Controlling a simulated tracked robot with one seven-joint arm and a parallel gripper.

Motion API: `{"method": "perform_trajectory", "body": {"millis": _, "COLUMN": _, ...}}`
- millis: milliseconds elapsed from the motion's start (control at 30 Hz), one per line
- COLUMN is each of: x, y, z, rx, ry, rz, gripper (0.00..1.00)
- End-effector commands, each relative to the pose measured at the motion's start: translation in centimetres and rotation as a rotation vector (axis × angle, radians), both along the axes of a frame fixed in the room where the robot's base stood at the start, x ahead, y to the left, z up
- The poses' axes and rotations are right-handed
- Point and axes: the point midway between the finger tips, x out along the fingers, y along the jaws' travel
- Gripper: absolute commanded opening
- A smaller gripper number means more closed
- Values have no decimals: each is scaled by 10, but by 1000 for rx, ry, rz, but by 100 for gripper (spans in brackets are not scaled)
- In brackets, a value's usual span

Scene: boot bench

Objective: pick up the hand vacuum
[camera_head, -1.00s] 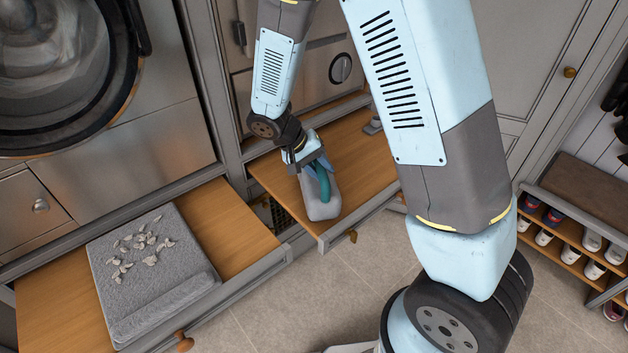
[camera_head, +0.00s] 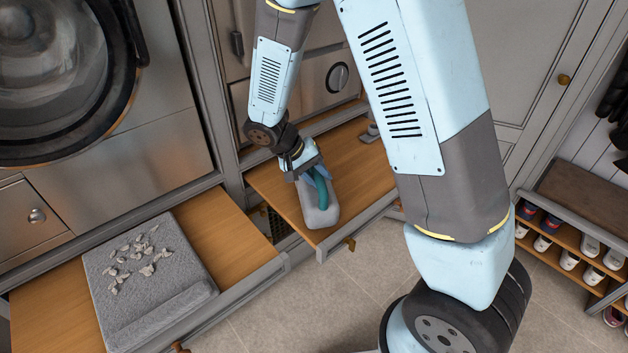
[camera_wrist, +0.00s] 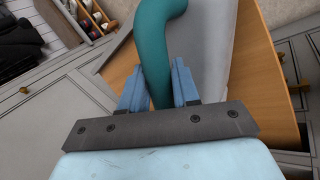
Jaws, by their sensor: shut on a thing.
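The hand vacuum (camera_head: 318,214) has a grey body and a teal curved handle. It is at the right-hand pulled-out wooden drawer shelf (camera_head: 276,188), near its front edge. My gripper (camera_head: 316,176) is shut on the teal handle from above. In the wrist view the handle of the hand vacuum (camera_wrist: 153,45) passes between the two blue fingers of my gripper (camera_wrist: 159,85). The grey body shows beyond it, partly cut off by the frame. I cannot tell whether the vacuum touches the wood or is just above it.
A left drawer (camera_head: 50,305) is pulled out with a grey folded cushion or towel (camera_head: 160,305) bearing several small pale scraps. A small grey object (camera_head: 372,130) stands at the shelf's back right. A shoe rack (camera_head: 565,250) is at the right. Floor tiles (camera_head: 300,300) are clear in front.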

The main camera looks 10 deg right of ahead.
Motion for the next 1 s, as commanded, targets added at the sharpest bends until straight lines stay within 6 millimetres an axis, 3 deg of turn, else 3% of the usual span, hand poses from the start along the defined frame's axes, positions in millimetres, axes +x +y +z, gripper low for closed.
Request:
{"method": "perform_trajectory", "body": {"millis": 233, "x": 1, "y": 0, "z": 28, "rx": 4, "ry": -6, "rz": -1, "gripper": 0}}
{"method": "perform_trajectory", "body": {"millis": 367, "x": -10, "y": -4, "z": 41, "rx": 2, "ry": -4, "rz": 1, "gripper": 0}}
{"method": "perform_trajectory", "body": {"millis": 733, "x": -48, "y": -17, "z": 89, "rx": 3, "ry": -5, "rz": -1, "gripper": 0}}
{"method": "perform_trajectory", "body": {"millis": 1000, "x": -93, "y": -33, "z": 108, "rx": 2, "ry": -4, "rz": 1, "gripper": 0}}
